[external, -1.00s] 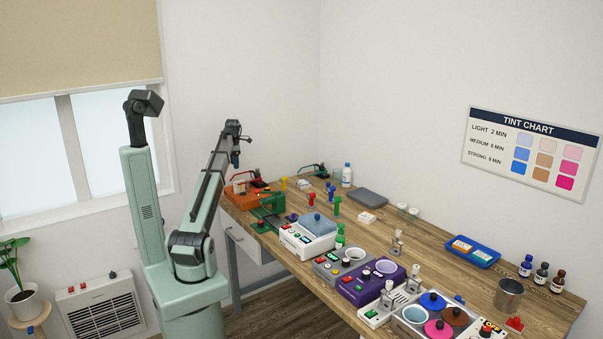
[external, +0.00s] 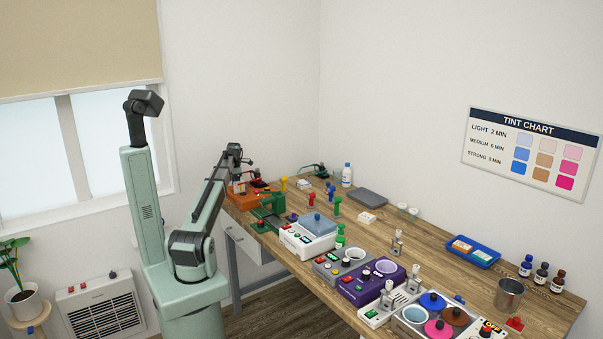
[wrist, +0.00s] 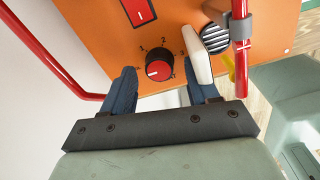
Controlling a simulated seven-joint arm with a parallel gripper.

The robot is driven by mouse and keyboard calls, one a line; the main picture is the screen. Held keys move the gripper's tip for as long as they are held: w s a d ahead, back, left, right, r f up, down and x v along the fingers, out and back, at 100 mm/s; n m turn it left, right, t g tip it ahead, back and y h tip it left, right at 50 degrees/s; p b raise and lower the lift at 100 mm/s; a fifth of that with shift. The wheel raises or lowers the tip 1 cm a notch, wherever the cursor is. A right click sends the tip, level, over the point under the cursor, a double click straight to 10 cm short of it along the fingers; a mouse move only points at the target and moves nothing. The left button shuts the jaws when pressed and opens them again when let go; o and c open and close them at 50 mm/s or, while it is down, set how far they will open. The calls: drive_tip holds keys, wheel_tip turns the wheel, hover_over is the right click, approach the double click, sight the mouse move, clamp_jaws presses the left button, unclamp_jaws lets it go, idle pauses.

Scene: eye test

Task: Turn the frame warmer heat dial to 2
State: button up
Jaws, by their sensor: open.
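The frame warmer is an orange box (external: 238,188) at the far left end of the bench; its orange face (wrist: 268,35) fills much of the wrist view. On it is a round black heat dial (wrist: 159,68) with a red centre and a small white mark, ringed by printed numbers. The mark appears to be toward the lower left; I cannot tell which number it matches. My gripper (wrist: 162,82) is open, its blue fingers either side of the dial, with gaps visible. A cream lever (wrist: 197,55) partly covers the right finger.
A red rod (wrist: 45,50) runs along the left, and another red rod (wrist: 240,60) with a grey collar stands at the right. A red switch (wrist: 138,11) sits above the dial. Green equipment (external: 268,204) and a white machine (external: 307,238) stand nearby on the bench.

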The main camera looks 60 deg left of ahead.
drive_tip(key=shift+f, duration=0.4)
drive_tip(key=c, duration=1)
